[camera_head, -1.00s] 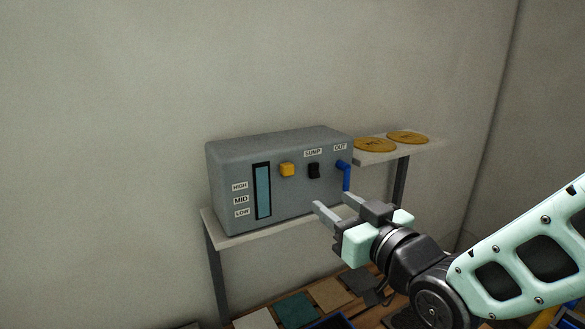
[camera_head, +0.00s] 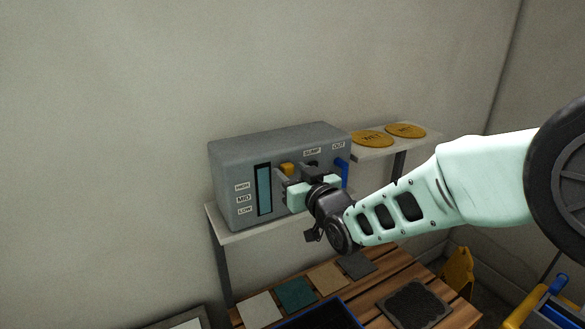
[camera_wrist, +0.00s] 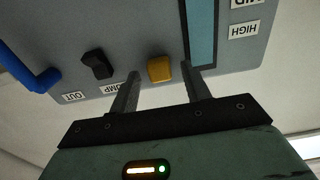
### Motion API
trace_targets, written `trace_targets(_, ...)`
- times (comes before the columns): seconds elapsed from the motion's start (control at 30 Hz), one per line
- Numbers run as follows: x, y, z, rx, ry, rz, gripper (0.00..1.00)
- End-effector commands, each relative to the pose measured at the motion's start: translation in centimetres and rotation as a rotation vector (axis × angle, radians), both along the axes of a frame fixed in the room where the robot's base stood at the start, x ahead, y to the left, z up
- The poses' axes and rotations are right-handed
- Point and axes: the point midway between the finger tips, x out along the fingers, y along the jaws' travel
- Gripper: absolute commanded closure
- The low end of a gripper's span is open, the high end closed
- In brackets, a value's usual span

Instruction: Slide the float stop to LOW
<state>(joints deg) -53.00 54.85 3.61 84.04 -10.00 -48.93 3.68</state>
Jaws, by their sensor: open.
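A grey control box (camera_head: 283,143) stands on a shelf, with a blue gauge strip (camera_head: 264,190) beside HIGH, MID and LOW labels. A yellow knob (camera_head: 287,168), likely the float stop, sits right of the strip, about level with HIGH. My gripper (camera_head: 283,183) is open in front of the panel, close to the knob and partly covering it. In the wrist view, where lettering is upside down, the yellow knob (camera_wrist: 160,68) appears between the two finger tips of my gripper (camera_wrist: 160,76). Contact cannot be told.
A black switch (camera_wrist: 96,64) under the SUMP label and a blue outlet pipe (camera_wrist: 28,72) are on the same panel. Yellow discs (camera_head: 372,139) lie on a shelf to the right. A slatted wooden table (camera_head: 372,283) with coloured squares is below.

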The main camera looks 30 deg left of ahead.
Motion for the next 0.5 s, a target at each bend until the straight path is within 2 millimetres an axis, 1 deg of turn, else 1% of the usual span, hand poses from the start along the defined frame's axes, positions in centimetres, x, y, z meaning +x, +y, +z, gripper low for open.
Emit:
trace_targets(0.33, 0.14, 0.25, -0.05, -0.001, 0.000, 0.000, 0.53)
trace_targets(0.37, 0.15, 0.25, -0.05, -0.001, 0.000, 0.000, 0.61)
trace_targets(0.4, 0.15, 0.24, -0.04, -0.001, 0.000, 0.000, 0.72)
trace_targets(0.47, 0.15, 0.24, -0.04, -0.001, 0.000, 0.000, 0.89)
trace_targets(0.5, 0.15, 0.24, -0.04, -0.001, 0.000, 0.000, 1.00)
